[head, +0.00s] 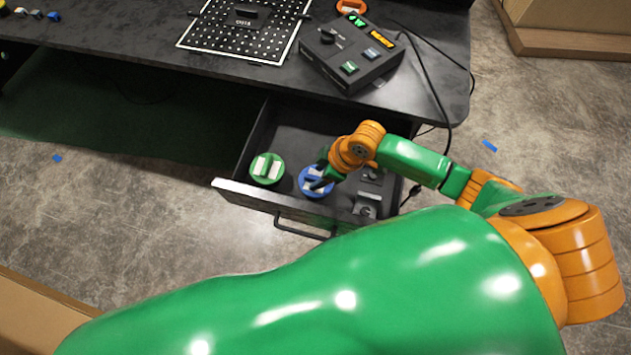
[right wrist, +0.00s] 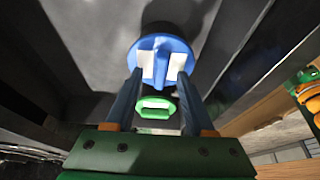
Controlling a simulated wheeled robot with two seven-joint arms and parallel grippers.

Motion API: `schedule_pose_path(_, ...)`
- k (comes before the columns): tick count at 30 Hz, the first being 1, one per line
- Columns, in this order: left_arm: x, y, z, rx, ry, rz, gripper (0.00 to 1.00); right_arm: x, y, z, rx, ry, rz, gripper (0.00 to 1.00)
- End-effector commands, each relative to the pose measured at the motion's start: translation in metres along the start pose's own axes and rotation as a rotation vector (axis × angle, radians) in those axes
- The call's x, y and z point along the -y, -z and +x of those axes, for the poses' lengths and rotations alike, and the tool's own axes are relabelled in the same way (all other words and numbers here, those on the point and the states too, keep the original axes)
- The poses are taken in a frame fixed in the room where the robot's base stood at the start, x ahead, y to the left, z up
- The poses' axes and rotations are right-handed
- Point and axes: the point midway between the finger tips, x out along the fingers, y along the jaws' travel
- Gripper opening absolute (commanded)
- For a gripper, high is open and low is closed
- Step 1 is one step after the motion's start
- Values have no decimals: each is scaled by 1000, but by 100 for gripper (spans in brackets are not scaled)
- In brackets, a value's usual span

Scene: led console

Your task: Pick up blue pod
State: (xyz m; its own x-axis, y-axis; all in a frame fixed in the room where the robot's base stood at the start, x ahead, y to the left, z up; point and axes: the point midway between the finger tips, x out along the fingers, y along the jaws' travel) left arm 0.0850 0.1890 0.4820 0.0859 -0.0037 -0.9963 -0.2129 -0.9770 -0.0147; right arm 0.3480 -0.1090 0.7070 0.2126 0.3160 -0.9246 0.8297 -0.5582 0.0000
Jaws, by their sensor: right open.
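The blue pod (head: 304,184) is a round blue disc with white patches and a raised grip bar, inside the open drawer (head: 231,189). My right gripper (head: 320,178) is open at the pod and partly covers it. In the right wrist view, the blue pod (right wrist: 160,48) lies just ahead of the open right gripper (right wrist: 159,80), whose fingertips reach either side of its grip bar. I cannot tell whether they touch it. My left gripper is not in view.
A green pod (head: 266,168) sits left of the blue pod in the drawer, and dark grey blocks (head: 367,203) lie to the right. On the desk (head: 120,40) above are a console (head: 350,58), a perforated board (head: 215,38) and an orange round piece (head: 351,6).

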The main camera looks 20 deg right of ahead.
Motion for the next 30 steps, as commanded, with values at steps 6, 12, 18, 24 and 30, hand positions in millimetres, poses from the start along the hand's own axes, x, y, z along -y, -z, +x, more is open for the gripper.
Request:
schedule_pose_path(6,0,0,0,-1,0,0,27,0,0,0,0,0,1,8)
schedule_pose_path(12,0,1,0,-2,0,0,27,0,0,-1,0,0,1,0)
schedule_pose_path(18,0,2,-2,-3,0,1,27,-1,3,-7,0,-1,1,0)
schedule_pose_path(24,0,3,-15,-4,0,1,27,-1,23,-55,-3,-4,-2,0)
schedule_pose_path(30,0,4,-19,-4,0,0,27,-1,38,-89,-3,-1,0,0)
